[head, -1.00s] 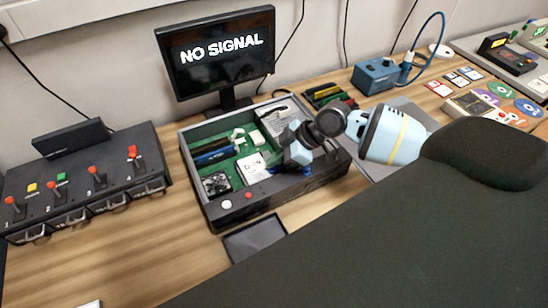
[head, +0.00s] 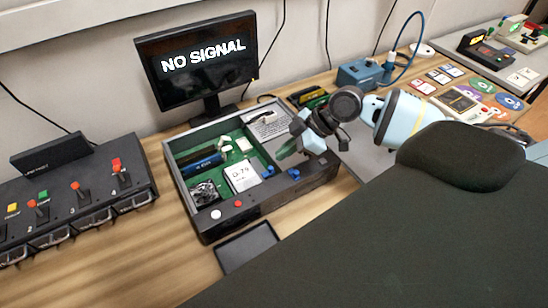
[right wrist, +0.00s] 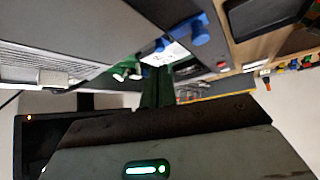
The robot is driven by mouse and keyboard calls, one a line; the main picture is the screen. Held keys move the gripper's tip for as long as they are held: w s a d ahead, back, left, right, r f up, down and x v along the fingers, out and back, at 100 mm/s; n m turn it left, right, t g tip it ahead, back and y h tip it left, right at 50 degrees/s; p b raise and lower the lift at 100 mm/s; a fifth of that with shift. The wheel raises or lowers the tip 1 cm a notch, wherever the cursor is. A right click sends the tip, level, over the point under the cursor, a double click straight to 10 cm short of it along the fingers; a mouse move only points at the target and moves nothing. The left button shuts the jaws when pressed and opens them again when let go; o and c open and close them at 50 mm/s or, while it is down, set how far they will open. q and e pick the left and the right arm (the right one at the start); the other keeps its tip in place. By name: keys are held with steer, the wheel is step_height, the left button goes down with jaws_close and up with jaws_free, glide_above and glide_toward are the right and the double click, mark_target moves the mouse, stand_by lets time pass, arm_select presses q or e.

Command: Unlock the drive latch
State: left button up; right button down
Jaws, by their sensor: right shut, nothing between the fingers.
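An open dark case (head: 205,228) stands on the bench with a green board inside. A white drive labelled O-79 (head: 241,177) lies in it. A blue latch-like part (head: 268,172) is at the drive's right edge, and another blue part (head: 293,173) is on the case's front side. In the right wrist view the drive (right wrist: 172,54) is partly cut off, with a blue part (right wrist: 200,30) near it. My right gripper (head: 284,150) is over the right part of the case, shut and empty, apart from the blue parts. My left gripper is out of view.
A monitor (head: 200,60) reading NO SIGNAL stands behind the case. A black lever box (head: 80,200) is at the left. A dark tray (head: 246,248) lies in front. A blue device (head: 362,74) stands behind, and discs and cards lie at the right.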

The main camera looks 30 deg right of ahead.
steer(key=shift+v, duration=1.25)
steer(key=shift+a, duration=0.1)
